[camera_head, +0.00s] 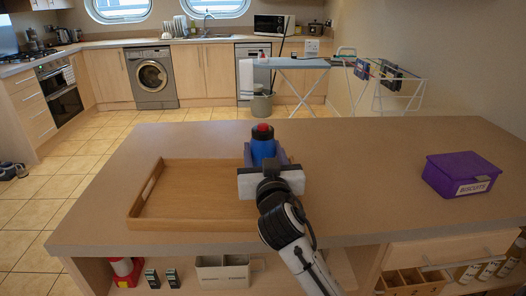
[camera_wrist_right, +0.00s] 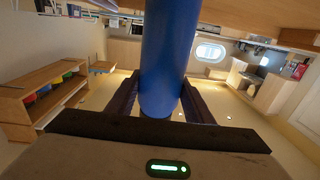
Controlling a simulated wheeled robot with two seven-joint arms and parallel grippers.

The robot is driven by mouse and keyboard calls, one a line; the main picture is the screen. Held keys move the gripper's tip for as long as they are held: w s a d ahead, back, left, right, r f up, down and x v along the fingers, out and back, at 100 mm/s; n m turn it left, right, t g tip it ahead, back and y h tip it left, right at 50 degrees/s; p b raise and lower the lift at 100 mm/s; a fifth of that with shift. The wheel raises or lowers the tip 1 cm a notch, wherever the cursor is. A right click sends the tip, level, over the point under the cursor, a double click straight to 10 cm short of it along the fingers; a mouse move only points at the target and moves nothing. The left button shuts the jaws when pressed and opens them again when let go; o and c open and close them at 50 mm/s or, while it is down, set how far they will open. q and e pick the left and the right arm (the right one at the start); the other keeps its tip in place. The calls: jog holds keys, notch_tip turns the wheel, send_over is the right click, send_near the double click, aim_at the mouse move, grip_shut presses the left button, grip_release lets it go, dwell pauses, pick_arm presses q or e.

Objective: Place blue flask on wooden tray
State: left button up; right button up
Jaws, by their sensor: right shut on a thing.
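The blue flask (camera_head: 263,147) with a red top is upright in the head view, at the right end of the wooden tray. My right gripper (camera_head: 265,160) is shut on it, its fingers on either side. In the right wrist view the blue flask (camera_wrist_right: 168,60) stands between the gripper's two dark fingers (camera_wrist_right: 160,102). The wooden tray (camera_head: 150,187) lies empty on the counter, left of my right arm. My gripper hides its right end, and I cannot tell whether the flask touches it. My left gripper is not in view.
A purple biscuit box (camera_head: 461,174) sits at the right of the counter (camera_head: 370,180). The counter between the box and my right arm is clear. Open shelves below the front edge hold a cream container (camera_head: 223,272) and small items.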

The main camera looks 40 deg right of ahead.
jog(key=o, duration=1.3)
jog(key=shift+f, duration=0.1)
jog(key=shift+s+a, duration=0.2)
jog(key=shift+s, duration=0.1)
jog(key=b+v, duration=0.1)
jog(key=v, duration=0.6)
jog(key=shift+d, duration=0.1)
